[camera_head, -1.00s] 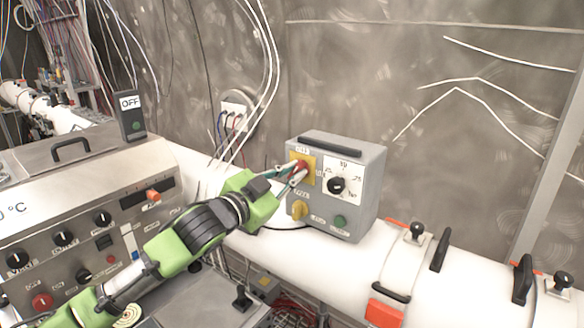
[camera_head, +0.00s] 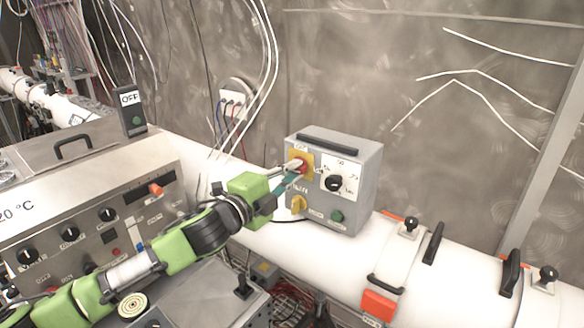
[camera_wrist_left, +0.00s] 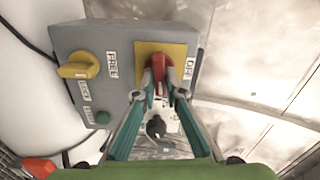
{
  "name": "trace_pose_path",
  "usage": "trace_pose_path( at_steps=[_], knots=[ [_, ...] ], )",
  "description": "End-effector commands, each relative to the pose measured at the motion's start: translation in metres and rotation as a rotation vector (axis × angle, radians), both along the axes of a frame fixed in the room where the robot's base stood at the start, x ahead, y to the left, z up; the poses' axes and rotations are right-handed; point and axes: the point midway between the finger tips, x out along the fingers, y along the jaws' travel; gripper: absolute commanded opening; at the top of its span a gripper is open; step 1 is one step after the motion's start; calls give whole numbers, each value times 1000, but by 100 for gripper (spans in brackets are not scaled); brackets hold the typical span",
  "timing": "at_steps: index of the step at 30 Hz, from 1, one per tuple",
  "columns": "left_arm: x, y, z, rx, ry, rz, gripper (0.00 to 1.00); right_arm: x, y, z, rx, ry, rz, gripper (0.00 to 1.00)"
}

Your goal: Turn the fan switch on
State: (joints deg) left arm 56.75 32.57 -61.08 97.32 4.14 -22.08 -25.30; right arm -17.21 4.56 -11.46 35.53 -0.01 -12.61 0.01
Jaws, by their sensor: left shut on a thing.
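A grey control box (camera_head: 357,165) stands on the white pipe; it also shows in the left wrist view (camera_wrist_left: 75,40). On its front, a red rotary switch (camera_head: 302,165) sits on a yellow plate (camera_head: 308,173). My left gripper (camera_head: 296,169) is shut on this red switch (camera_wrist_left: 159,66). In the left wrist view the two fingers (camera_wrist_left: 160,86) close around its sides, and an "OFF" label (camera_wrist_left: 188,68) is beside the plate. The fingers partly hide the switch. My right gripper is not in view.
The box also has a yellow knob (camera_head: 298,204), a black dial (camera_head: 334,183) and a green button (camera_head: 337,216). A steel panel with knobs (camera_head: 85,215) stands at left, with a small dark sign box (camera_head: 131,112) behind it.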

Motion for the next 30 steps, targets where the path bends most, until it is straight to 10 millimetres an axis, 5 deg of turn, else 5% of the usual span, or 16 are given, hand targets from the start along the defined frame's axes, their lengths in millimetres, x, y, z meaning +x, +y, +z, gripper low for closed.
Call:
trace_pose_path(
  at_steps=[26,27,30],
  knots=[
    [0,0,-2,121,-87,0,0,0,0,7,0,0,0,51],
    [0,0,-2,120,-86,0,21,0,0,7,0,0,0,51],
    [0,0,-1,120,-86,0,28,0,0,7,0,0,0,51]
  ],
)
